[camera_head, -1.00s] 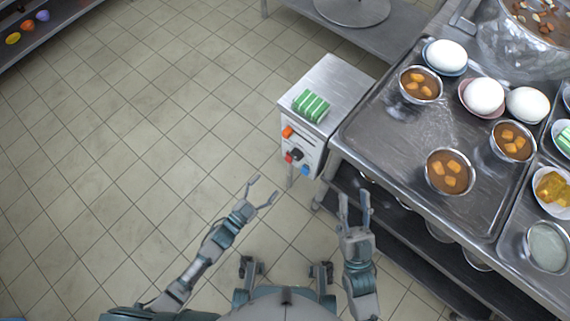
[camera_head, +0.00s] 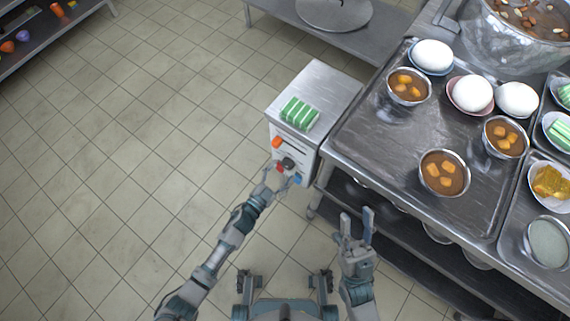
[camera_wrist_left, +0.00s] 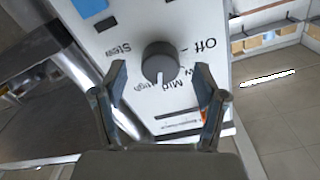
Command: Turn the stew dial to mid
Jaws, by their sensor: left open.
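The stew dial (camera_wrist_left: 159,62) is a dark round knob on a white control panel (camera_wrist_left: 190,25), seen upside down in the left wrist view. Its white mark points down in that view, toward the "Mid" lettering; "Stew", "Off" and "High" labels surround it. In the head view the dial (camera_head: 289,163) is on the front of a metal box. My left gripper (camera_wrist_left: 162,90) is open, its fingers on either side of the dial; I cannot tell whether they touch it. It also shows at the panel in the head view (camera_head: 282,181). My right gripper (camera_head: 356,226) is open and empty beside the counter.
The metal box (camera_head: 325,85) carries a green-striped block (camera_head: 300,113) on top. Floor at left is clear.

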